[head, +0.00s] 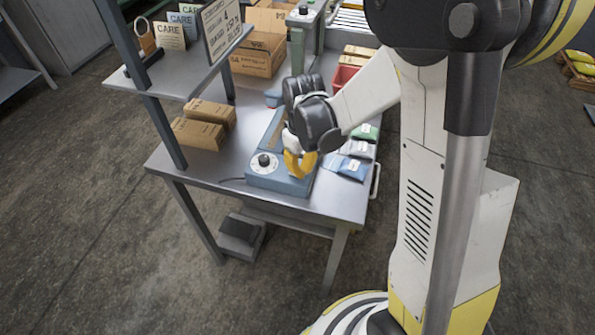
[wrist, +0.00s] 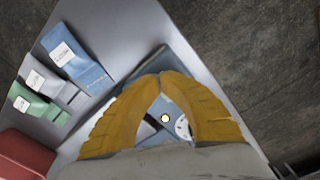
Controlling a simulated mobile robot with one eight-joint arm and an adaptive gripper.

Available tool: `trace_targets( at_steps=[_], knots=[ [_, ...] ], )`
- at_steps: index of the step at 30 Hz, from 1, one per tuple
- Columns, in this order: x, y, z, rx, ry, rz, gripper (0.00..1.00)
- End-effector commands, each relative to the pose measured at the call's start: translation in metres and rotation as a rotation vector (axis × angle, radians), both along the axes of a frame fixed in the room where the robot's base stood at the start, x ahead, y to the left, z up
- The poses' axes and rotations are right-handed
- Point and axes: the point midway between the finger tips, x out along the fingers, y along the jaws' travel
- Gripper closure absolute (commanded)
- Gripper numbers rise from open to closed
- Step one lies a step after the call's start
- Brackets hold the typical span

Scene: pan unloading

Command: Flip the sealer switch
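The sealer (head: 272,178) is a blue box with a white dial and black knob (head: 264,162), on the grey metal table. My gripper (head: 298,172) is over the sealer's right side, yellow fingers pointing down. In the wrist view the fingertips (wrist: 162,76) meet, with nothing visible between them. Behind them show the blue sealer body (wrist: 176,60), part of the white dial (wrist: 183,127) and a small glowing lamp (wrist: 165,118). I cannot make out the switch clearly; the fingers hide part of the sealer. I cannot tell whether the fingertips touch it.
Blue, grey and green pouches (wrist: 75,58) lie beside the sealer, with a red bin (wrist: 22,155) near them. Cardboard boxes (head: 203,122) stand at the table's left. A shelf with a sign (head: 221,25) rises above them. The table's front left corner is clear.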

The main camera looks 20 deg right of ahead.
Motion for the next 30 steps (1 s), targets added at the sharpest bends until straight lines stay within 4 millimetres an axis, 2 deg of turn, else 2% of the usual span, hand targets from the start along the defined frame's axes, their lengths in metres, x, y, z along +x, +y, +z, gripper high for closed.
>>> trace_targets(
  at_steps=[7, 27, 30],
  knots=[
    [0.000, 0.000, 0.007, 0.000, -0.001, 0.000, 1.00],
    [0.000, 0.000, 0.067, 0.000, 0.000, 0.000, 1.00],
    [0.000, 0.000, 0.071, 0.000, 0.000, 0.000, 1.00]
  ],
)
